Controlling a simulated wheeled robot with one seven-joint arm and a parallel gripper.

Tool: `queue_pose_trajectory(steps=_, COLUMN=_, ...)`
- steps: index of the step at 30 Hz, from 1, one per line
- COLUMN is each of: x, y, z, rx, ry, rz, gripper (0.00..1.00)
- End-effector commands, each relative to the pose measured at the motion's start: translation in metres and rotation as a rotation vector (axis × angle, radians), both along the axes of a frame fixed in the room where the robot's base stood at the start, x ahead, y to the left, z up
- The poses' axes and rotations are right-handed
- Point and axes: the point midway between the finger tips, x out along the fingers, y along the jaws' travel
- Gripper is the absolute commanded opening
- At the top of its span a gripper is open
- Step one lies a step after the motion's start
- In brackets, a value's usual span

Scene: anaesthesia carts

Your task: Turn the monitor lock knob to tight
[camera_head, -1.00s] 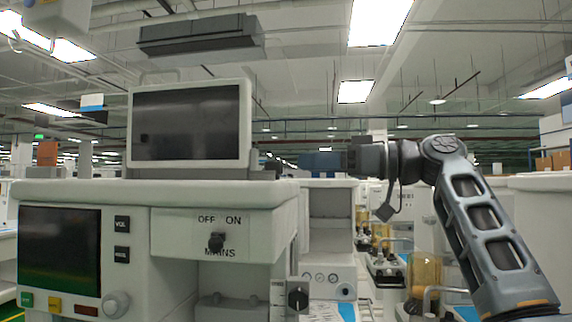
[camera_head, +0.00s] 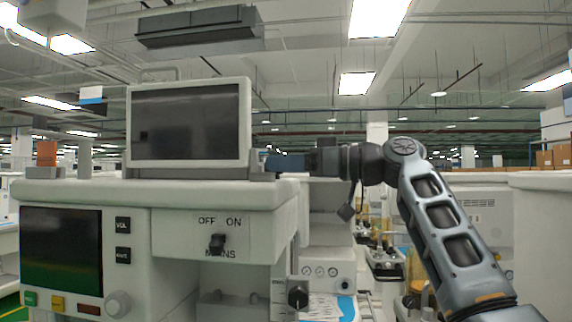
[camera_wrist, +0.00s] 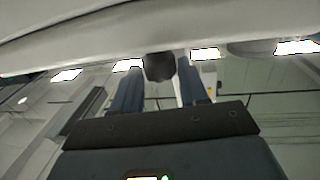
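The monitor (camera_head: 190,128) stands upright on top of the anaesthesia cart, its dark screen facing me. My gripper (camera_head: 272,163) is close to the lower right side of the monitor and points left at it. In the wrist view, a dark round knob (camera_wrist: 158,67), apparently the monitor lock knob, lies between the tips of my two blue fingers. The fingers are open, with narrow gaps beside the knob. In the head view the knob is hidden or too small to make out. Its setting cannot be read.
The cart top (camera_head: 100,192) is below the gripper. The cart front carries an OFF/ON mains switch (camera_head: 217,243), a lower dark screen (camera_head: 60,252), a pale round knob (camera_head: 117,303) and a dark dial (camera_head: 298,296). Other carts stand behind and to the right.

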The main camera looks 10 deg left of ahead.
Motion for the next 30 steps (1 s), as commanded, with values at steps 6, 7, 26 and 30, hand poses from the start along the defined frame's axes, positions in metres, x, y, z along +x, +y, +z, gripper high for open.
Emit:
queue_pose_trajectory(steps=6, x=0.0000, y=-0.0001, z=0.0000, rx=0.000, ry=0.000, rz=0.000, gripper=0.22)
queue_pose_trajectory(steps=7, x=0.0000, y=-0.0001, z=0.0000, rx=0.000, ry=0.000, rz=0.000, gripper=0.19)
queue_pose_trajectory(steps=26, x=-0.0053, y=0.0011, z=-0.0011, rx=0.001, ry=-0.005, rz=-0.165, gripper=0.07)
queue_pose_trajectory(steps=30, x=-0.0077, y=0.0023, z=-0.0002, rx=0.001, ry=-0.005, rz=-0.265, gripper=0.07)
